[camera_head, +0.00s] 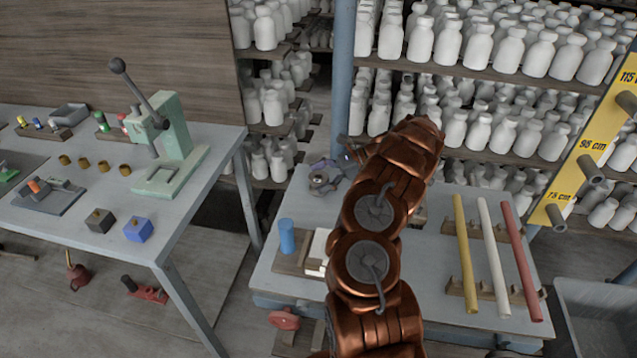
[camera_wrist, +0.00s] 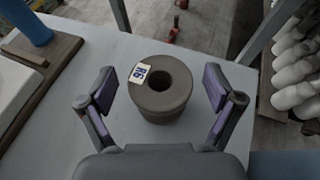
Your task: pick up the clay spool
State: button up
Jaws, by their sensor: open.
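The clay spool (camera_wrist: 158,105) is a grey-brown round piece with a dark central hole and a small white label with dark characters on its top. It stands upright on the grey table (camera_wrist: 105,42) in the wrist view. My gripper (camera_wrist: 160,86) is open, with one purple-padded finger on each side of the spool and a visible gap on both sides. Whether the fingers are level with the spool's body or above it, I cannot tell. In the head view my gripper (camera_head: 325,177) is small at the table's far left corner, partly behind my copper arm.
A blue cylinder (camera_head: 287,236) stands on a wooden board left of my arm. Yellow, white and red rods (camera_head: 487,255) lie on holders at right. Shelves of white bottles (camera_head: 480,45) stand behind. A workbench (camera_head: 215,150) with a green press is at left.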

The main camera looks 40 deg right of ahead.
jog(key=c, duration=1.4)
jog(key=shift+c, duration=0.3)
jog(key=shift+r, duration=0.1)
